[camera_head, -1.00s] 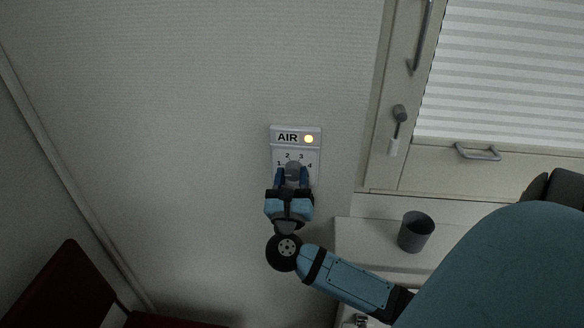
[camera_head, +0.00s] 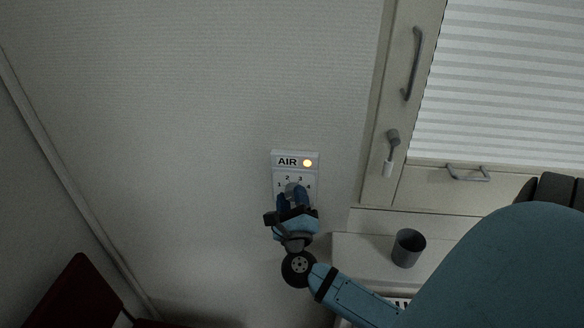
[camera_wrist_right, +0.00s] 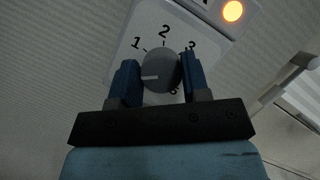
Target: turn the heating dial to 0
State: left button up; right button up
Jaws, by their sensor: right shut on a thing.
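A white wall panel marked AIR (camera_head: 282,161) has a lit yellow lamp (camera_head: 308,163), also seen in the right wrist view (camera_wrist_right: 233,11). Below the label is a round grey dial (camera_head: 291,187) with numbers around it. In the right wrist view the dial (camera_wrist_right: 160,70) has a white pointer line pointing left, below the 1. No 0 is readable; the fingers cover part of the scale. My right gripper (camera_head: 292,199) is shut on the dial, one blue finger on each side, as the wrist view (camera_wrist_right: 161,82) also shows. My left gripper is not in view.
A grey cup (camera_head: 408,248) stands on the white counter (camera_head: 350,250) at lower right, close to my right arm. A window with a blind (camera_head: 500,80) and handles (camera_head: 413,65) is at right. A dark red seat (camera_head: 75,300) is at lower left. The wall left of the panel is bare.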

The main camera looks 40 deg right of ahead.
dwell(0.3)
jog(key=o, duration=0.9)
jog(key=shift+s+a+f, duration=0.25)
jog(key=shift+s+a, duration=0.05)
jog(key=shift+s, duration=0.05)
jog(key=b+v, duration=0.4)
jog(key=v, duration=0.8)
jog(key=shift+s+a+b, duration=0.15)
jog(key=shift+s+b, duration=0.2)
jog(key=shift+s, duration=0.05)
